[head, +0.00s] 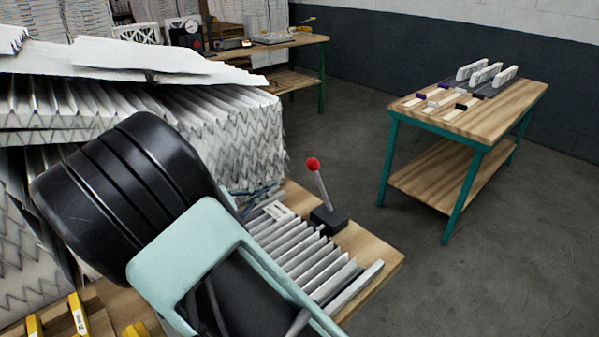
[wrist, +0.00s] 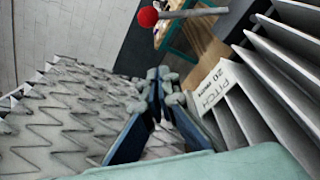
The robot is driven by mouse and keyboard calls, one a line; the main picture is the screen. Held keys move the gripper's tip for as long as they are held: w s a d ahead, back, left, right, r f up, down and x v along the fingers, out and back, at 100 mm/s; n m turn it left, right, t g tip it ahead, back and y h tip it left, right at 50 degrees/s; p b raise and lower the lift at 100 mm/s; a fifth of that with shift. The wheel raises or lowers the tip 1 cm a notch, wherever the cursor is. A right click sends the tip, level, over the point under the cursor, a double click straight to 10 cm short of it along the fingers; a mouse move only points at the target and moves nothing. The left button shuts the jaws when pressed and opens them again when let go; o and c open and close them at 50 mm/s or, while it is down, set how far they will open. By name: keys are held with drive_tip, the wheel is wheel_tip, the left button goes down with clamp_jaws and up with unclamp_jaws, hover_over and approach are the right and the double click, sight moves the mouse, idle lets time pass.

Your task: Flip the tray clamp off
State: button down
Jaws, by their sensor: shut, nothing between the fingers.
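The tray clamp is a grey lever with a red ball knob (head: 313,164) on a dark block (head: 329,219), at the right part of the near bench. The lever stands up, leaning slightly to the left. In the wrist view the red knob (wrist: 148,16) and grey rod show at the top, beyond my fingertips. The tray (head: 310,255) holds a row of upright pale pleats; a "PITCH 20" label (wrist: 215,86) shows beside it. My gripper (wrist: 161,84) is shut and empty, beside the white pleated stack and apart from the knob. In the head view my arm hides most of it.
A large stack of white pleated filters (head: 235,135) stands close on the left. Yellow items (head: 78,312) lie at the lower left. A second table (head: 500,110) with small blocks stands at the right, and a workbench at the back. Clear floor lies between.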

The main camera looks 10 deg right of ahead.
sight(322, 186)
drive_tip(key=x, duration=0.9)
drive_tip(key=shift+w+d+f+p, duration=0.1)
drive_tip(key=shift+d+p, duration=0.15)
drive_tip(key=shift+p, duration=0.1)
drive_tip(key=shift+s+d+r+p, duration=0.25)
drive_tip(key=shift+s+d+r, duration=0.1)
drive_tip(key=shift+s+r, duration=0.3)
drive_tip(key=shift+s+d+r+p, duration=0.2)
drive_tip(key=shift+s+d+r, duration=0.15)
drive_tip(key=shift+s+r, duration=0.25)
